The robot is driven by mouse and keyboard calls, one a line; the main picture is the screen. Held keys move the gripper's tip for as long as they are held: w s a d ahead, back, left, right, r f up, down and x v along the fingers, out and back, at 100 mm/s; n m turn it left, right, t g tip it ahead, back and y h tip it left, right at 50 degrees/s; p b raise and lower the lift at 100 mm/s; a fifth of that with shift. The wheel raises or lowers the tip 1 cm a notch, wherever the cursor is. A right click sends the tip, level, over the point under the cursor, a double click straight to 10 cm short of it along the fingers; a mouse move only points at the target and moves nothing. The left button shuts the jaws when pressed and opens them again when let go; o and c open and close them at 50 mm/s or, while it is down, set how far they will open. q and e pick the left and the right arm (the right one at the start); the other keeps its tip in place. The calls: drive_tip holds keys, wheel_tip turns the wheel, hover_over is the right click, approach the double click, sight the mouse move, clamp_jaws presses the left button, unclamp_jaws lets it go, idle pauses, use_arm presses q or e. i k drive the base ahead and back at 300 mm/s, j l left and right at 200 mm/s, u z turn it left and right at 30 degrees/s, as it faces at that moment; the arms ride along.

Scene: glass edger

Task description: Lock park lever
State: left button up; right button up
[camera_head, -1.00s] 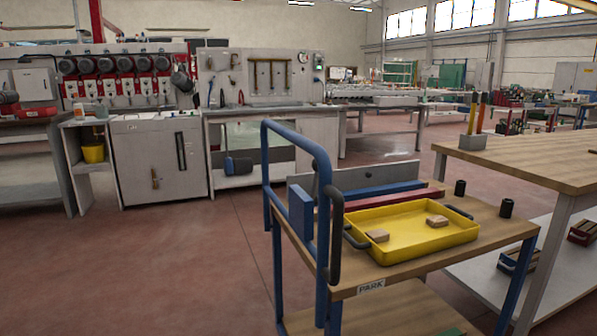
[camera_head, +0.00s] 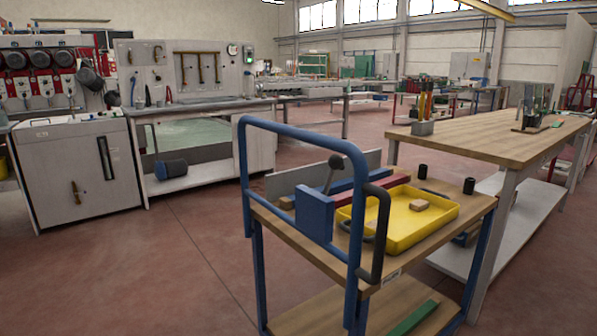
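The cart with a blue push handle (camera_head: 243,165) stands in front of me, its wooden top (camera_head: 375,262) bearing a yellow tray. A dark lever with a round knob (camera_head: 335,163) rises behind the blue block (camera_head: 314,214) at the handle end. I cannot tell whether this is the park lever or which position it is in. A small label (camera_head: 391,278) sits on the cart's front edge, too small to read now. Neither of my grippers shows in the head view.
A wooden workbench (camera_head: 500,135) is close on the right. The floor left of the cart (camera_head: 150,270) is clear.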

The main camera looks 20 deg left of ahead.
sight(336, 162)
drive_tip(key=k+j, duration=0.1)
drive_tip(key=j, duration=0.45)
drive_tip(key=k+j+u, duration=0.1)
drive_tip(key=j, duration=0.5)
drive_tip(key=k+j, duration=0.15)
drive_tip(key=j, duration=0.4)
